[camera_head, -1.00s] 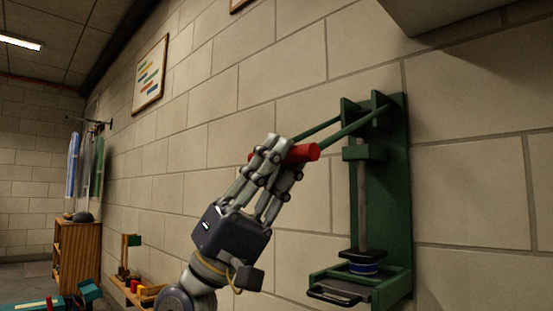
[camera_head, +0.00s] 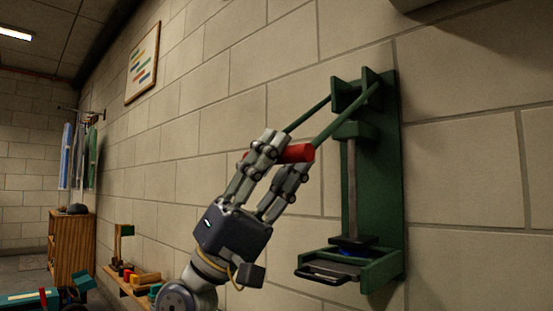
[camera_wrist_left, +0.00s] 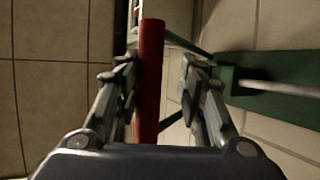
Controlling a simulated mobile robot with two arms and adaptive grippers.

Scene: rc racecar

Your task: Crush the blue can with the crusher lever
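The green can crusher (camera_head: 385,180) is mounted on the block wall. Its two lever arms slope down to the left to a red handle (camera_head: 298,153). The dark press plate (camera_head: 352,241) is low, and only a thin strip of the blue can (camera_head: 357,252) shows beneath it, above the base tray. My left gripper (camera_head: 272,160) has its fingers around the red handle. In the left wrist view the handle (camera_wrist_left: 149,80) lies between the fingers, close to the left finger, with a gap to the right one. My right gripper is not in view.
A low shelf with small coloured items (camera_head: 130,275) stands along the wall at the lower left. A wooden cabinet (camera_head: 72,245) is further back. A framed picture (camera_head: 142,63) hangs on the wall. The wall right of the crusher is clear.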

